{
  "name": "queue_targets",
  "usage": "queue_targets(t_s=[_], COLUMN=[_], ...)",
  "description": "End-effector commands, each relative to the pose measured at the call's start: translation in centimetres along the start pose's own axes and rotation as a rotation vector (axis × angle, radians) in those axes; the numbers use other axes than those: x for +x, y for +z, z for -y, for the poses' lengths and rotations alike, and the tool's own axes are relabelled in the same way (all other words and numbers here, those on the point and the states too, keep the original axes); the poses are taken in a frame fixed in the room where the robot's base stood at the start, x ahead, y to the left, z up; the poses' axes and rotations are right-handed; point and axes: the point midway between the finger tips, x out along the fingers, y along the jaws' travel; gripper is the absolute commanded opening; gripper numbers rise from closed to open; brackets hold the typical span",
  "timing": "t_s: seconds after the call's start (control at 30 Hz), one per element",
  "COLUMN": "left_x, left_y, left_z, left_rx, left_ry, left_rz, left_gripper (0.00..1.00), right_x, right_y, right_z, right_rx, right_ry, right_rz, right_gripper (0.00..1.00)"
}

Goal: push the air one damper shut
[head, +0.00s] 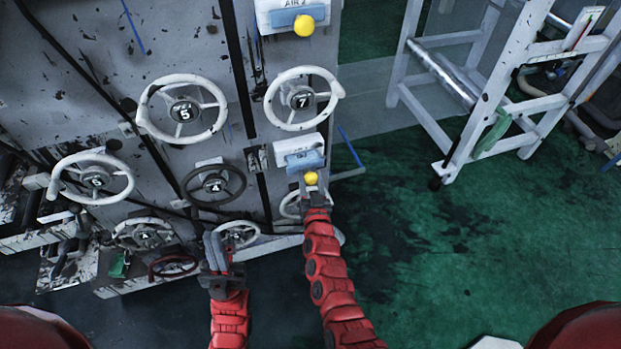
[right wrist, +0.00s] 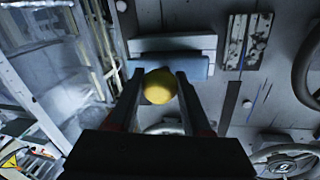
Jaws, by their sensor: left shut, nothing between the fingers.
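The lower air damper has a yellow ball knob (head: 311,178) in front of a blue block (head: 304,160) with a white label plate (head: 299,145), whose text I cannot read. My right gripper (head: 314,191) is at this knob. In the right wrist view its two fingers (right wrist: 160,88) stand on both sides of the yellow knob (right wrist: 158,86), very close to it; whether they grip it I cannot tell. The blue block (right wrist: 178,68) shows behind. My left gripper (head: 215,250) is shut and empty, low in front of the panel, left of the right arm.
A second damper marked AIR 2, with a yellow knob (head: 304,26), is above. A white ladder frame (head: 480,90) stands at right. The green floor (head: 480,240) is clear at lower right.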

Motion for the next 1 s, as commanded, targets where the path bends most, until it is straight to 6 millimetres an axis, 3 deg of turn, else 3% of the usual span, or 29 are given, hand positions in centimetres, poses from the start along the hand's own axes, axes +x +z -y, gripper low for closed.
queue_targets(t_s=[0.03,0.17,1.0], left_x=[0.0,0.0,0.0], left_y=[0.0,-0.01,0.0], left_z=[0.0,0.0,0.0], left_rx=[0.0,0.0,0.0], left_ry=[0.0,0.0,0.0], left_rz=[0.0,0.0,0.0], left_gripper=[0.0,0.0,0.0], right_x=[-0.01,-0.01,-0.02], right_y=[0.01,0.02,0.06], right_z=[-0.01,0.0,0.01], right_rx=[0.0,0.0,0.0], right_ry=[0.0,0.0,0.0], right_rz=[0.0,0.0,0.001], right_gripper=[0.21,0.0,0.0])
